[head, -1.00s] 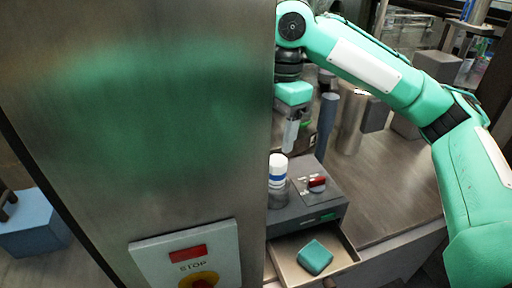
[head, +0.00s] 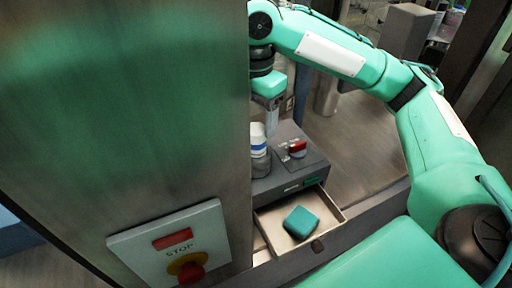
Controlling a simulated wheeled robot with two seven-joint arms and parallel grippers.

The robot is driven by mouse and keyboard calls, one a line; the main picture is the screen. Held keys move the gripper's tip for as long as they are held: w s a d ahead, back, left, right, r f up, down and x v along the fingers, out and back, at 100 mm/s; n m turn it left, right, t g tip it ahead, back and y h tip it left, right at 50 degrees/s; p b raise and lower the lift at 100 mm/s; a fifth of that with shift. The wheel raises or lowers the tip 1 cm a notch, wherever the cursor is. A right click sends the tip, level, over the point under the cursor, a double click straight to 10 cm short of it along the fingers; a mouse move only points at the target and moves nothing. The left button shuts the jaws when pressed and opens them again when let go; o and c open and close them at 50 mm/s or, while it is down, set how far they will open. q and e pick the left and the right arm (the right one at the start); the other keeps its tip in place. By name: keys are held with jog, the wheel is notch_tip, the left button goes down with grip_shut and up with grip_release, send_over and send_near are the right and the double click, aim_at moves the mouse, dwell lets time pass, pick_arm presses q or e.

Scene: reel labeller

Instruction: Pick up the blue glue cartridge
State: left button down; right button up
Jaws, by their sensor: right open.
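A white-capped cylinder with a blue band (head: 259,140) stands upright in a dark grey holder on the grey machine; I cannot tell whether it is the blue glue cartridge. Its left side is close to the edge of the big steel panel. My right gripper (head: 272,126) points down just above and to the right of it, open, with nothing visible between the fingers. The fingers are small, and I cannot tell whether they touch the cylinder. My left gripper is not in view.
The steel panel (head: 120,110) fills the left, with a STOP box (head: 178,245) and its red button (head: 190,274). The grey machine (head: 290,178) has a red switch (head: 298,147). Its open drawer (head: 270,226) holds a teal block (head: 301,222). Bare tabletop (head: 350,150) lies to the right.

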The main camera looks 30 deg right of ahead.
jog(key=f, duration=0.2)
jog(key=f+p, duration=0.1)
jog(key=f, duration=0.1)
jog(key=shift+s+d+f, duration=0.2)
jog(key=shift+f, duration=0.65)
jog(key=c, duration=1.2)
jog(key=shift+r, duration=0.15)
jog(key=shift+r, duration=0.55)
notch_tip(320, 180, up, 18)
notch_tip(320, 180, up, 8)
jog(key=p, duration=1)
send_over(256, 128)
jog(key=shift+f, duration=0.15)
